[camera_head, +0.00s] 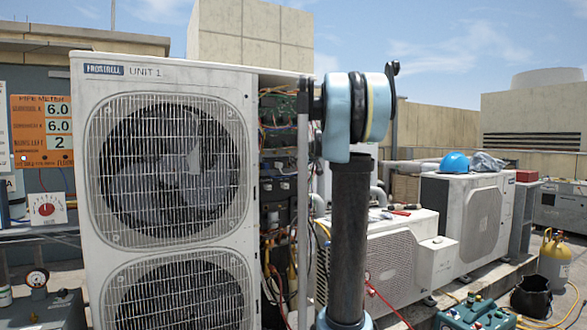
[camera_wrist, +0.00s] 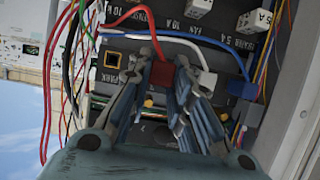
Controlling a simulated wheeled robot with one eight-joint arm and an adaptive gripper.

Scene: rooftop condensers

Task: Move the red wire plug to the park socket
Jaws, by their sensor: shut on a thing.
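In the wrist view my gripper (camera_wrist: 164,92) is shut on the red wire plug (camera_wrist: 161,75). Its red wire (camera_wrist: 128,17) loops from the plug up and to the left. The park socket (camera_wrist: 112,59), a small square with a yellowish rim, is left of the plug, with the label PARK beneath it. It looks empty. The fingers partly cover the plug, and whether its far end touches the panel cannot be told. In the head view my arm stands in front of the open side of UNIT 1 (camera_head: 168,150), and the gripper is not visible.
A blue wire (camera_wrist: 200,38) ends in a blue plug (camera_wrist: 240,89), right of the gripper. A white plug (camera_wrist: 207,80) sits close to the right finger. Loose wires (camera_wrist: 62,85) hang at the left. White fuse blocks (camera_wrist: 253,21) are at the upper right.

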